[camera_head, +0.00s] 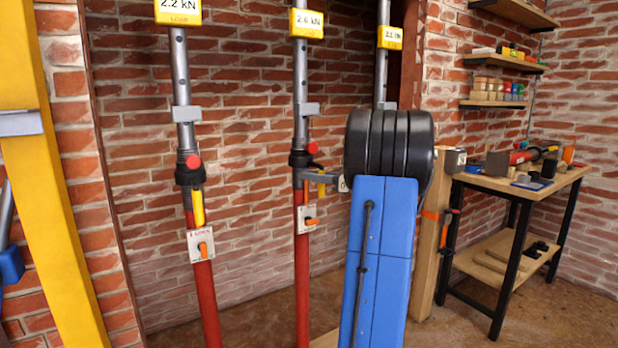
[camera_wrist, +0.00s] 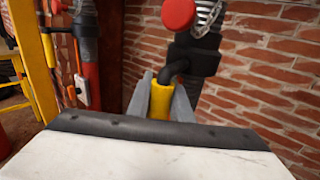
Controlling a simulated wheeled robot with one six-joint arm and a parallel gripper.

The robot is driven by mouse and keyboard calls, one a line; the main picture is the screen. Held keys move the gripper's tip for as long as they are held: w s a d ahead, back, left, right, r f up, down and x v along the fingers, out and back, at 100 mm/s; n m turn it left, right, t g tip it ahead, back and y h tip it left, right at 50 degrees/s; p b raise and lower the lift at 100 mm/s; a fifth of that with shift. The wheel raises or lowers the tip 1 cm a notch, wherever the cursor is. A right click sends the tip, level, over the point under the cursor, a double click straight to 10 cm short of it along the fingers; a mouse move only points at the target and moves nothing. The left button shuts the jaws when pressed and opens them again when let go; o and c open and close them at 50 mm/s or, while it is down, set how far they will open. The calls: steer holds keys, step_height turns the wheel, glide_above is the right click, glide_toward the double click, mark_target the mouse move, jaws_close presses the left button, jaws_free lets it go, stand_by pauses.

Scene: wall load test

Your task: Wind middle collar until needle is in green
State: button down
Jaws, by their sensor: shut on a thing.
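The middle prop has a grey upper tube (camera_head: 300,75), a red lower tube (camera_head: 302,270) and a black collar (camera_head: 300,158) with a red knob (camera_head: 313,148). The collar also shows in the wrist view (camera_wrist: 200,58), with a bent black arm ending in a yellow handle (camera_wrist: 160,101). My gripper (camera_wrist: 160,92) is shut on that handle, one grey finger on each side. In the head view my gripper (camera_head: 322,178) is just right of the collar. A yellow display (camera_head: 306,23) above appears to read 2.6 kN. I can make out no needle or green band.
The left prop (camera_head: 187,110) has its own collar, yellow handle and a display (camera_head: 178,12) reading 2.2 kN. The right prop (camera_head: 381,70) is mostly hidden behind my arm. A yellow post (camera_head: 50,170) stands at far left. A workbench (camera_head: 515,185) with tools is at right.

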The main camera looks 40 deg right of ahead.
steer(key=c, duration=1.9)
jaws_free()
steer(key=shift+o, duration=0.2)
steer(key=v, duration=1.7)
steer(key=shift+s, duration=0.2)
